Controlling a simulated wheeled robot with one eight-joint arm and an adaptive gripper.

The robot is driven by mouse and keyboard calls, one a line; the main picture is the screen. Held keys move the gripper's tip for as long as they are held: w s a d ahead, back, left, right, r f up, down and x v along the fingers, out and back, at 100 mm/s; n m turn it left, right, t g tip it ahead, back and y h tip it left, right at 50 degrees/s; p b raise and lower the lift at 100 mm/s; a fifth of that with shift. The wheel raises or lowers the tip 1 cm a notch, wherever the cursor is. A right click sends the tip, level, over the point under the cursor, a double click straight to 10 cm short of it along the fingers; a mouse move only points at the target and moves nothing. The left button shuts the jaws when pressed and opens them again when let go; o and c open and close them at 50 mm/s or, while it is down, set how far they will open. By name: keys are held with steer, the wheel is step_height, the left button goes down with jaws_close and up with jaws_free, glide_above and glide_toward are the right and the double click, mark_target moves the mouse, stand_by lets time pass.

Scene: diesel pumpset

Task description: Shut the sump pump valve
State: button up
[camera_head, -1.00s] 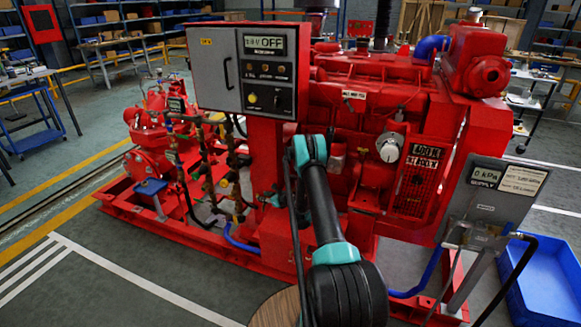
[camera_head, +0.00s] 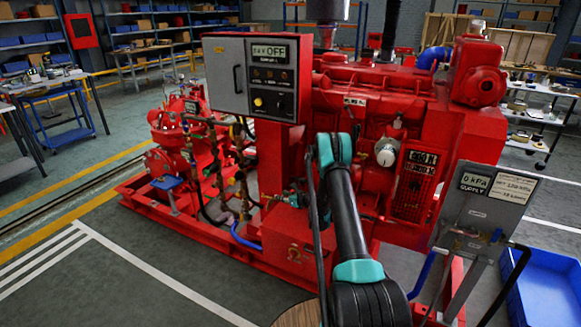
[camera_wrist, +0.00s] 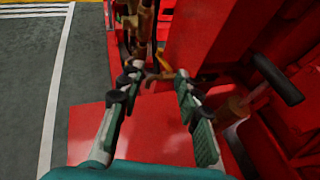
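My gripper (camera_wrist: 156,78) is open in the wrist view, with its two green-padded fingers apart. A brass-coloured lever or fitting (camera_wrist: 160,73) shows between and just beyond the fingertips; I cannot tell whether they touch it. Brown pipework (camera_wrist: 140,25) rises behind it. In the head view, pipes with several small valves (camera_head: 240,165) stand left of the red control pedestal. Which of them is the sump pump valve is not clear. My arm covers part of the engine there, and the gripper is hard to make out.
The red pumpset base (camera_head: 185,218) runs along the floor. The grey control box (camera_head: 258,75) reads OFF. A tilted supply panel (camera_head: 485,205) and a blue bin (camera_head: 545,285) stand at right. In the wrist view, a black-ended handle (camera_wrist: 278,80) sits right of the gripper.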

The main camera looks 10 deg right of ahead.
step_height(320, 180, up, 18)
steer(key=w+d+m+t+h, duration=0.1)
steer(key=d+m+t, duration=0.1)
steer(key=m+t, duration=0.2)
steer(key=shift+w+d+m+h, duration=0.15)
steer(key=shift+d+m+h, duration=0.25)
steer(key=shift+m, duration=1)
steer(key=shift+f, duration=0.15)
